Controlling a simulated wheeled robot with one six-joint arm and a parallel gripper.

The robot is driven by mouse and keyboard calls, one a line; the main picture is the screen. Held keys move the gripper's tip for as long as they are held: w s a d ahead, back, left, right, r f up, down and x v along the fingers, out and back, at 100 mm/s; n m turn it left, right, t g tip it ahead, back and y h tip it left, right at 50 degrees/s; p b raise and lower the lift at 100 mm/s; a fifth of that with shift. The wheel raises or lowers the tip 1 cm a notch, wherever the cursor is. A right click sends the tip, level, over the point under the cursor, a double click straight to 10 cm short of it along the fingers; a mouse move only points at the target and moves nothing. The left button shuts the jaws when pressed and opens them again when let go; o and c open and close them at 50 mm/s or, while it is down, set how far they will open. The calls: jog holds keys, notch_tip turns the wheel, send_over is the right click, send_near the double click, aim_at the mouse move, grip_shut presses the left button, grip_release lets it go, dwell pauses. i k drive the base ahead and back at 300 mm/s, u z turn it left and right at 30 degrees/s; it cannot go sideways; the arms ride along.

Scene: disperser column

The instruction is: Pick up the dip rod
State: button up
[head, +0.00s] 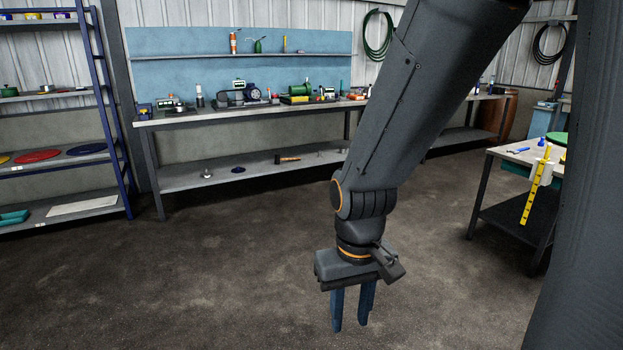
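A yellow rod with dark marks along it, which looks like the dip rod (528,205), is at the right of the head view. It hangs at a slant by a white holder (544,172) at the near edge of the small table (497,153). My gripper (352,312) is in the lower middle, pointing down over the bare floor. Its two blue fingers are apart with nothing between them. It is well to the left of the rod and not touching anything.
A long workbench (230,111) with tools and machines stands along the back wall. A blue-framed shelf (106,95) stands at the left. A blue tool (518,150) lies on the small table. The concrete floor in the middle is clear.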

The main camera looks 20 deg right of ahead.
aim_at(543, 162)
jog(key=z, duration=0.9)
jog(key=i, duration=1.55)
jog(key=z, duration=1)
jog(key=i, duration=3.45)
jog(key=z, duration=0.2)
